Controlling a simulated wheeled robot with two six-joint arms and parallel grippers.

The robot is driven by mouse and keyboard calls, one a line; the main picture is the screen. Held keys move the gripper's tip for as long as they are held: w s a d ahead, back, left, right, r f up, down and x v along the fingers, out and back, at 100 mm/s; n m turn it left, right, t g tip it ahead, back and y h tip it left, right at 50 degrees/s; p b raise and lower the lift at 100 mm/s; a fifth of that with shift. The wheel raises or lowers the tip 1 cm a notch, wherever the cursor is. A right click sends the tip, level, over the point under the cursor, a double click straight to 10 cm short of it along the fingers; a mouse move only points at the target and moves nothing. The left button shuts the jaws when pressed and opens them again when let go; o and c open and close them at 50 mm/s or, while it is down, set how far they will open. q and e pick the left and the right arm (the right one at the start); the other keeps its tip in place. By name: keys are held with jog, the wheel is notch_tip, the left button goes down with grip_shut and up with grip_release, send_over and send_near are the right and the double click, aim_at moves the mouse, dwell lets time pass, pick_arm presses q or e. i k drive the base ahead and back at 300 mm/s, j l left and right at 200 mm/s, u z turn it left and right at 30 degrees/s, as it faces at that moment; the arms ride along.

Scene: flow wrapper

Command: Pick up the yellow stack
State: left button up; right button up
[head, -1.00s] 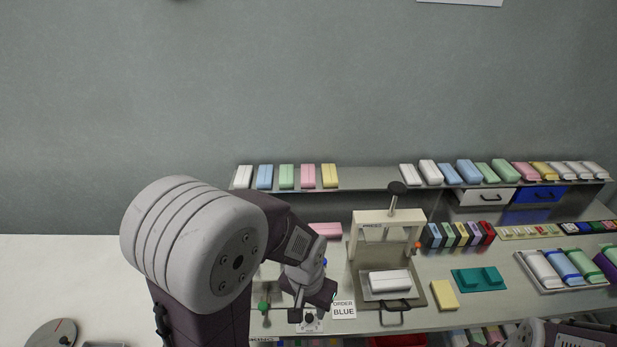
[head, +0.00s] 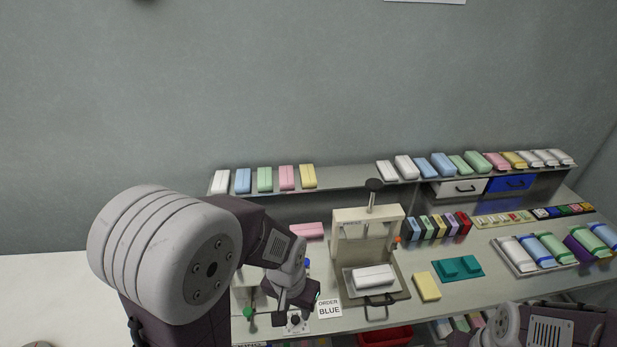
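A plain yellow block (head: 427,286) lies flat on the bench in the head view, right of the press and left of a teal holder (head: 458,268). Another yellow stack (head: 308,176) stands at the right end of the left group on the shelf. My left gripper (head: 292,308) points down over the bench's front left, beside the order card and well left of the yellow block. Its fingers are small and dark, so I cannot tell whether they are open. My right arm enters at the bottom right; its fingertips are not visible.
The press (head: 367,226) holds a white stack (head: 373,276). The order card (head: 329,308) reads BLUE. Several coloured boxes (head: 438,226) stand behind the yellow block. A tray (head: 541,268) of rolls lies at right. A red bin (head: 384,338) sits below the front edge.

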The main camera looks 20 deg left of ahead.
aim_at(308, 180)
jog(key=i+j+u, duration=0.1)
jog(key=u, duration=0.4)
jog(key=i+j+u, duration=0.2)
jog(key=u, duration=0.3)
jog(key=i+j+u, duration=0.15)
jog(key=u, duration=0.35)
